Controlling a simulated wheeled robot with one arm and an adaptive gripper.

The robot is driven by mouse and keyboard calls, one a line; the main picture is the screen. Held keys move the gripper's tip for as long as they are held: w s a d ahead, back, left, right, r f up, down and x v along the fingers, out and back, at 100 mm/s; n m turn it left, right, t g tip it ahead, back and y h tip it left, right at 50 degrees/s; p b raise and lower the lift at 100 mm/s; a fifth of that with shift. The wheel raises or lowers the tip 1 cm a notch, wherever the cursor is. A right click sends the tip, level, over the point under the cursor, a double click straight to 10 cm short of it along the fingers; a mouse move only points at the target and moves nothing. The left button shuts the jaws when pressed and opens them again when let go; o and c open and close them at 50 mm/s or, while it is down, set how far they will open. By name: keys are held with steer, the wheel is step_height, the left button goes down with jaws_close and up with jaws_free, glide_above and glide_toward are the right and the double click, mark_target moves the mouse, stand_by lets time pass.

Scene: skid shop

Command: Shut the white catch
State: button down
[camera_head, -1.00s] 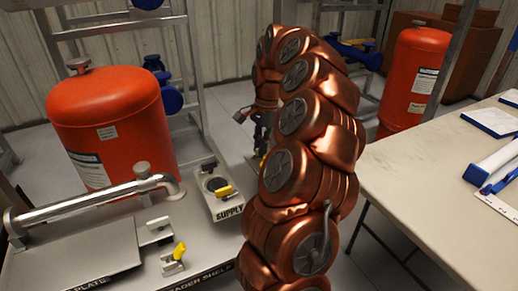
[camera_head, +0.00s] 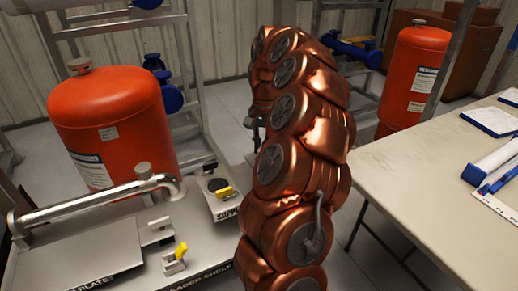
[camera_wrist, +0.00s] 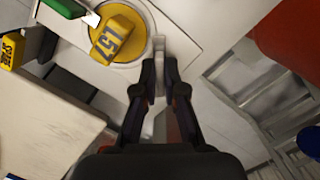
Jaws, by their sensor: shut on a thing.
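In the wrist view my gripper (camera_wrist: 159,75) has its dark fingers close together on a narrow pale lever, which I take to be the white catch (camera_wrist: 159,46). The catch stands at the edge of a light panel, just right of a round yellow disc (camera_wrist: 120,35) with a yellow marked block on it. The fingers hide the lower part of the catch. In the head view my copper arm covers the catch, and only a dark bit of my gripper (camera_head: 255,132) shows at the arm's left edge.
A red tank (camera_head: 110,125) stands on the skid at left, with a silver pipe (camera_head: 95,200) and yellow-handled fittings (camera_head: 175,260) before it. A pale table (camera_head: 430,190) is at right. A green piece (camera_wrist: 65,8) shows in the wrist view.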

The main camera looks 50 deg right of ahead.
steer(key=shift+n, duration=1.1)
steer(key=shift+n+g+p, duration=0.4)
steer(key=shift+n+p, duration=0.4)
steer(key=shift+n, duration=0.9)
steer(key=shift+r+n+h+p, duration=0.15)
steer(key=shift+n+h+p, duration=0.2)
steer(key=shift+n, duration=0.45)
steer(key=shift+n+p, duration=0.3)
steer(key=shift+n, duration=0.6)
